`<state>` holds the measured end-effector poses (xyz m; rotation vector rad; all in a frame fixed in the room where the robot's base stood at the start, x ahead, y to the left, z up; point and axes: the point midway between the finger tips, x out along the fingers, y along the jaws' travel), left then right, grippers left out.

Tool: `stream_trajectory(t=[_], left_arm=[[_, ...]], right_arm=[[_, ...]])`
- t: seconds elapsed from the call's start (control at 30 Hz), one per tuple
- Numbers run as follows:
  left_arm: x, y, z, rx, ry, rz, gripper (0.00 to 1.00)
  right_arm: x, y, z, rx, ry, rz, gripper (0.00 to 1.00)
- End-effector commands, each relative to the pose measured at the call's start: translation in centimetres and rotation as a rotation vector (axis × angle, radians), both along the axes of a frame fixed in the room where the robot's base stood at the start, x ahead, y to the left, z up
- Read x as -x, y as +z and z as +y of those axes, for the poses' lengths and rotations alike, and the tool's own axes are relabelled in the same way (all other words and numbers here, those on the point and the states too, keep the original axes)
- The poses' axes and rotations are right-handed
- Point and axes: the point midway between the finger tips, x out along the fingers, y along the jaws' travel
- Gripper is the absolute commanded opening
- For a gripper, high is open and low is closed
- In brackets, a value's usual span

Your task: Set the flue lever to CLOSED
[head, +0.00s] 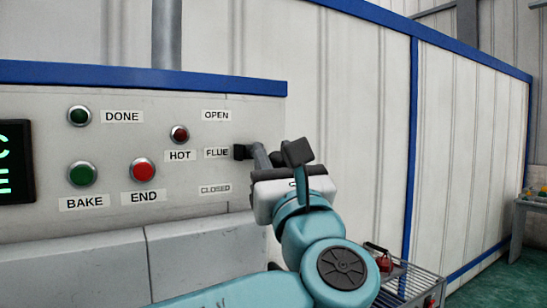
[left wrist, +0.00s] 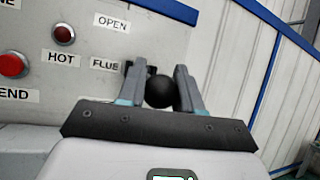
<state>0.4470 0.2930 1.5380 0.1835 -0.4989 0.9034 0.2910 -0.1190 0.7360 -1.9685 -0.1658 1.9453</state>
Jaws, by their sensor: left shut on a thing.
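The flue lever has a black mount (head: 241,152) on the panel, beside the FLUE label (head: 217,153). The OPEN label (head: 216,115) is above it and the CLOSED label (head: 215,189) below. My left gripper (head: 277,152) is in front of the lever, at about the height of the FLUE label. In the left wrist view the lever's round black knob (left wrist: 159,91) sits between the two grey fingers, which are shut on it. The lever's shaft is mostly hidden behind the knob and fingers, so its exact tilt is hard to tell. My right gripper is not in view.
The panel also carries a red HOT light (head: 180,134), a red END button (head: 143,170), a green BAKE button (head: 82,174) and a green DONE light (head: 79,116). A wire rack cart (head: 408,282) stands at lower right. A pale wall is behind.

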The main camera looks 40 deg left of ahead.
Motion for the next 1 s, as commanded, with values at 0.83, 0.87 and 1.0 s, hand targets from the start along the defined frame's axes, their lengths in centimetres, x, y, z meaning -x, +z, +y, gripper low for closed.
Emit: stream_trajectory(t=[0.83, 0.87, 1.0], left_arm=[[-0.11, -0.10, -0.20, -0.001, -0.005, 0.003, 0.59], [-0.09, -0.08, -0.17, -0.001, -0.005, 0.003, 0.59], [0.04, -0.20, -0.28, -0.001, -0.004, 0.001, 0.59]], right_arm=[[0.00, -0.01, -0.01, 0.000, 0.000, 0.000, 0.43], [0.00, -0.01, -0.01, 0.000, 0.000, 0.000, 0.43], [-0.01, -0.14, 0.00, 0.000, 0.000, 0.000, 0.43]])
